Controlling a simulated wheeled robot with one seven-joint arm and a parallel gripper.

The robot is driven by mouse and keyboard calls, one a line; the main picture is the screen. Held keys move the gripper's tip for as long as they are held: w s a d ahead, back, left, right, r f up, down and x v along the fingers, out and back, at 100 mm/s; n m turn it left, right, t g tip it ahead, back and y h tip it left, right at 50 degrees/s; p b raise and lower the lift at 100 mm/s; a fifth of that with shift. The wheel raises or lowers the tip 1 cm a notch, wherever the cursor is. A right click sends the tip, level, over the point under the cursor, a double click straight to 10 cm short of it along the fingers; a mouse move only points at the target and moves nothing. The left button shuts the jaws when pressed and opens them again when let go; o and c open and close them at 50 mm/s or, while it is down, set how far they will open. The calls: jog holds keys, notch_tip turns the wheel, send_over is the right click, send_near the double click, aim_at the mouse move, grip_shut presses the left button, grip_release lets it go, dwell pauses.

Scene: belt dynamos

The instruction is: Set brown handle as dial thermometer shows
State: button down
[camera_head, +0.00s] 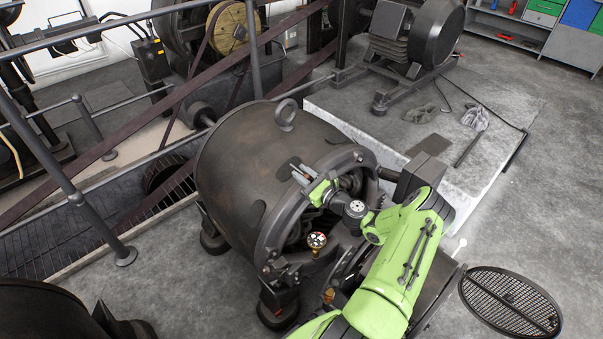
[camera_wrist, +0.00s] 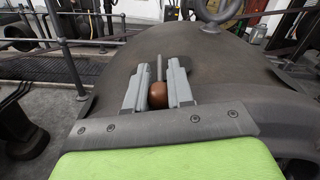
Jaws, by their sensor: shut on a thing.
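The brown handle shows as a round brown knob (camera_wrist: 158,95) on a thin upright grey rod in the wrist view. My gripper (camera_wrist: 157,90) has its two grey fingers on either side of the knob and is shut on it. In the head view my gripper (camera_head: 303,174) is at the upper front rim of the big dark dynamo (camera_head: 232,160), and its fingers mostly hide the handle. The dial thermometer (camera_head: 316,240) is a small round gauge on a brass stem, below my gripper at the dynamo's open end. Its face has white, red and dark parts; the reading is too small to tell.
A lifting ring (camera_head: 286,114) stands on top of the dynamo. Railings and belts (camera_head: 150,105) run along the left. A pale plinth (camera_head: 480,170) with gloves (camera_head: 474,118) and a motor is behind right. A round floor grate (camera_head: 511,302) lies at lower right.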

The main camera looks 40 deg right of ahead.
jog(key=shift+s, duration=0.55)
jog(key=c, duration=1)
grip_release()
jog(key=s+p, duration=0.1)
jog(key=s, duration=0.4)
jog(key=s+p, duration=0.1)
jog(key=s, duration=0.4)
jog(key=s+p, duration=0.1)
jog(key=s, duration=0.4)
jog(key=shift+s+d, duration=0.25)
jog(key=shift+s, duration=0.1)
